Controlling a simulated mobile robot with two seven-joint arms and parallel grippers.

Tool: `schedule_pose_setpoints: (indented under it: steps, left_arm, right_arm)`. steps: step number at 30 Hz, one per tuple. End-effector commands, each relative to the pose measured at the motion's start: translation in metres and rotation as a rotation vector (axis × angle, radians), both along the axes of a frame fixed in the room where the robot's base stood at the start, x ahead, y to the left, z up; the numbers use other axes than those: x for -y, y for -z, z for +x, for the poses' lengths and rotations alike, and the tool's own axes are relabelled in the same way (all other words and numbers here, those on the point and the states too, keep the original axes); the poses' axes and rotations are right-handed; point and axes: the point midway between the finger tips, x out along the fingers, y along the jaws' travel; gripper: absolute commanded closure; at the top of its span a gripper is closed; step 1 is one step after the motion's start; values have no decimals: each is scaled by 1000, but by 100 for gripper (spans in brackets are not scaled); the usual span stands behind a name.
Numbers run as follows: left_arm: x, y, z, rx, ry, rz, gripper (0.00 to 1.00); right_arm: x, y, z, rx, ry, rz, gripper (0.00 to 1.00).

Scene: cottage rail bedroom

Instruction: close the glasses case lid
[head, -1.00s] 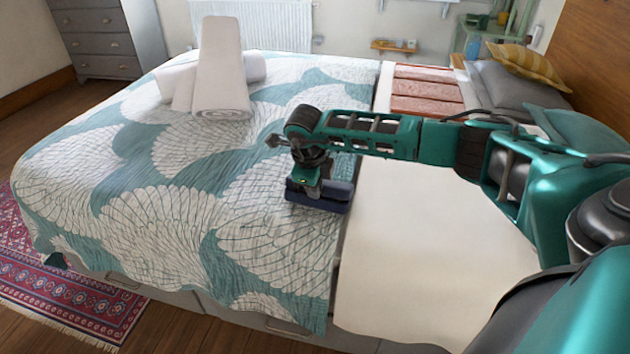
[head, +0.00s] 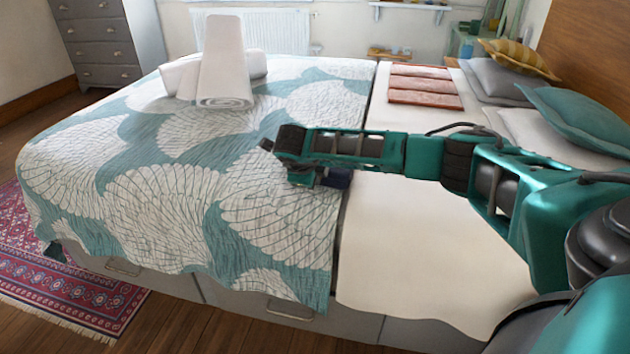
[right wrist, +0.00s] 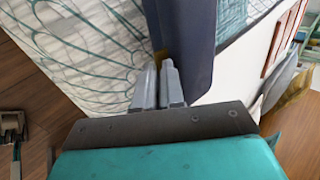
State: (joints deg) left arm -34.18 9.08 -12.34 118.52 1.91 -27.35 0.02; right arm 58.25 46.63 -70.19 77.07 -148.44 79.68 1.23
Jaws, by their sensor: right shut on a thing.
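The dark blue glasses case (head: 338,179) lies on the bed near the quilt's right edge. In the head view my arm hides most of it. In the right wrist view the case (right wrist: 190,35) shows as a dark blue slab at the top centre, with a small yellowish patch beside its left edge. My right gripper (right wrist: 158,82) has its two grey fingers close together at the case's lower left edge, shut on the case. How far the lid is open cannot be told. My left gripper is not in view.
White rolled towels (head: 225,62) stand on the far part of the patterned quilt (head: 180,210). A bare cream sheet (head: 430,250) lies right of the case. Folded pink cloths (head: 424,86) and pillows (head: 575,120) are farther back. The quilt around the case is clear.

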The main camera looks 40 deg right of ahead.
Motion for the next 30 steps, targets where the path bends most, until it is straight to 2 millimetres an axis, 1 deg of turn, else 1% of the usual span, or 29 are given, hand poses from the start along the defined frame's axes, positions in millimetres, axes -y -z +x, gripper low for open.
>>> schedule_pose_setpoints:
  steps: [1, 13, 14, 21, 30]
  left_arm:
    - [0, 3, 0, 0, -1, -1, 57]
    - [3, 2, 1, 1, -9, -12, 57]
    - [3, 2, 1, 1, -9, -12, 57]
    - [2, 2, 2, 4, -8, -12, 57]
    - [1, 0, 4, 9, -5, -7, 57]
  right_arm:
    - [1, 9, -2, -8, 0, -3, 100]
    - [2, 11, -2, -9, 1, -6, 100]
    - [2, 11, -2, -9, 1, -6, 91]
    - [2, 11, -2, -10, 1, -6, 69]
    - [2, 10, -3, -11, 4, -7, 69]
